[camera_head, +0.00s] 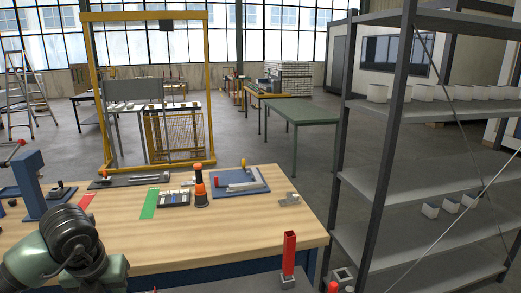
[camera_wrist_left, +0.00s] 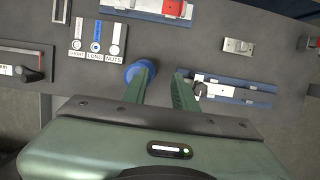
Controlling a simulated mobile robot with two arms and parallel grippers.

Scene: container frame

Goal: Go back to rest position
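My left arm (camera_head: 72,250) comes in at the lower left of the head view, over the near left part of the wooden workbench (camera_head: 190,245). Its fingers cannot be made out there. In the left wrist view my left gripper (camera_wrist_left: 163,72) has its two green fingers apart, with nothing between them. A blue round part (camera_wrist_left: 133,72) shows beside and partly behind the left finger; I cannot tell whether they touch. My right gripper is not in view.
A metal shelf rack (camera_head: 420,165) stands at the right. A labelled panel (camera_wrist_left: 97,40) shows in the wrist view.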

